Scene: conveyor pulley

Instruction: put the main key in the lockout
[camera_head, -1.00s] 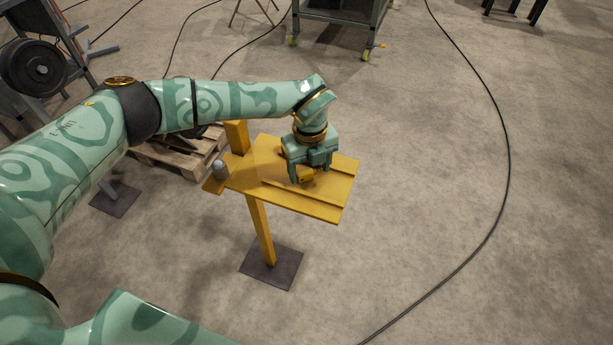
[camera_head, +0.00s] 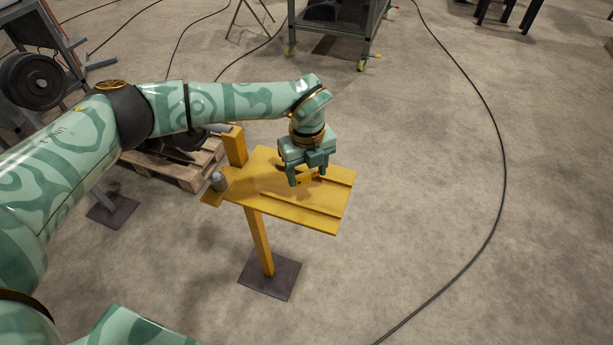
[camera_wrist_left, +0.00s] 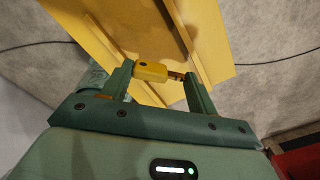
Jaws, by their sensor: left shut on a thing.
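My left gripper (camera_head: 308,175) is above the yellow shelf of a stand in the head view, with its fingers pointing down. It is shut on the main key (camera_head: 306,180), a small yellow body. In the left wrist view, the key (camera_wrist_left: 150,72) lies crosswise between the fingertips, with a short metal end toward the right finger. The key appears clear of the shelf (camera_head: 290,206). My right gripper is not in view.
The shelf has raised ridges, and its post stands on a dark floor plate (camera_head: 270,275). A wooden pallet (camera_head: 180,170) lies behind at left. A wheeled cart (camera_head: 335,25) stands at the back. A cable (camera_head: 503,170) crosses the open floor at right.

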